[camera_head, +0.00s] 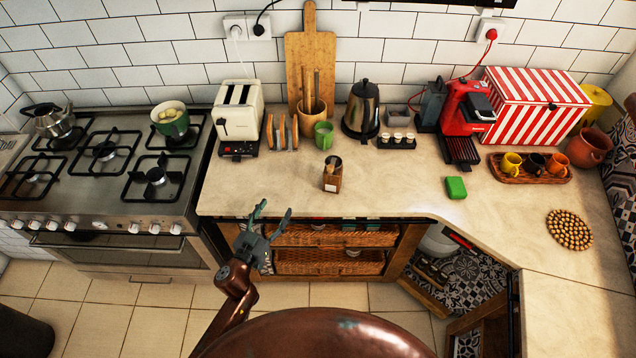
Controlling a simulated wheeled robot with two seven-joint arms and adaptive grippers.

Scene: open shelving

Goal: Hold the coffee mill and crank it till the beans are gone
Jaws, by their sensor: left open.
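The coffee mill (332,182), a small wooden box with a pale label and a dark top, stands upright on the counter near its front edge. Its crank is too small to make out, and I cannot see any beans. My left gripper (275,208) is open and empty, in front of the counter edge, below and to the left of the mill and apart from it. My right gripper is not in view.
A green cup (323,136), a kettle (362,110) and a toaster (240,110) stand behind the mill. A green sponge (456,188) lies to the right, near a red coffee machine (466,108). The counter around the mill is clear. Open shelves with baskets (330,262) are below.

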